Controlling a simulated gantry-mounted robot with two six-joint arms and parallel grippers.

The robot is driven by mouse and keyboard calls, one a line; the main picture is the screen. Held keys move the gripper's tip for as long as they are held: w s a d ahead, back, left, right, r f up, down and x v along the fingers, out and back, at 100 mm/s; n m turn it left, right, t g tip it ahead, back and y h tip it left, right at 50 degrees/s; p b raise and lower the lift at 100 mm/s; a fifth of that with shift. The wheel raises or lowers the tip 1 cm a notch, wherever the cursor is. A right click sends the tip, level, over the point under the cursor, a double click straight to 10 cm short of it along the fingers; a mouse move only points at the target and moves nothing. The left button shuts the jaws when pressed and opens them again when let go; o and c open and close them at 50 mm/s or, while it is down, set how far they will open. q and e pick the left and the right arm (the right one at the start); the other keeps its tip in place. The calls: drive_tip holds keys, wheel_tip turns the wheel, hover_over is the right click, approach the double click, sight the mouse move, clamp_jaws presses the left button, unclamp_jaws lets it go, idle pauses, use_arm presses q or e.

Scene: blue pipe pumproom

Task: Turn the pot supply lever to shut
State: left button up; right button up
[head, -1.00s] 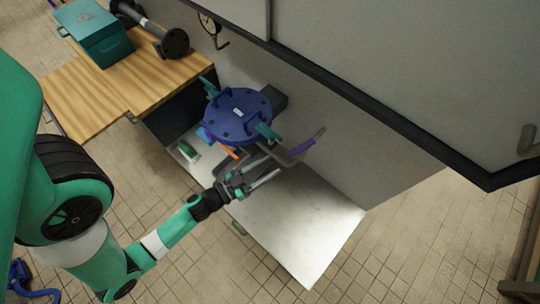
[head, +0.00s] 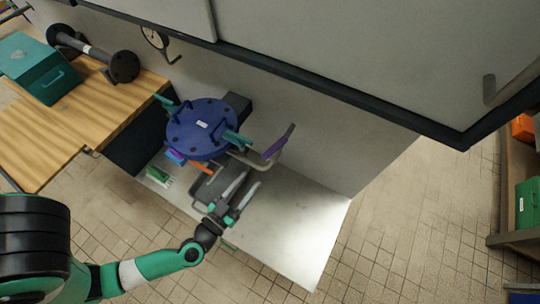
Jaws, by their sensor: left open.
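The pot has a round blue lid (head: 190,138) with teal clamps and stands on the pale metal shelf (head: 290,225). A purple-gripped lever (head: 279,143) sticks out to the right of the pot at the end of a bent grey pipe. A short orange handle (head: 201,167) shows below the lid's front edge. I cannot tell which of these is the supply lever. My left gripper (head: 252,178) is open and empty, below and left of the purple grip, with its fingers pointing up and right. It appears apart from both handles. My right gripper is out of view.
A wooden bench (head: 60,125) at left holds a teal box (head: 38,70) and a dark flanged pipe (head: 90,52). A grey cabinet with a dark lower edge (head: 340,90) overhangs the shelf. The shelf's right part is clear.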

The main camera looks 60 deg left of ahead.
sight(270, 156)
use_arm(q)
drive_tip(key=b+x, duration=0.1)
drive_tip(key=x, duration=1)
drive_tip(key=shift+w+a, duration=0.15)
drive_tip(key=shift+w, duration=0.15)
drive_tip(key=shift+c, duration=0.2)
clamp_jaws()
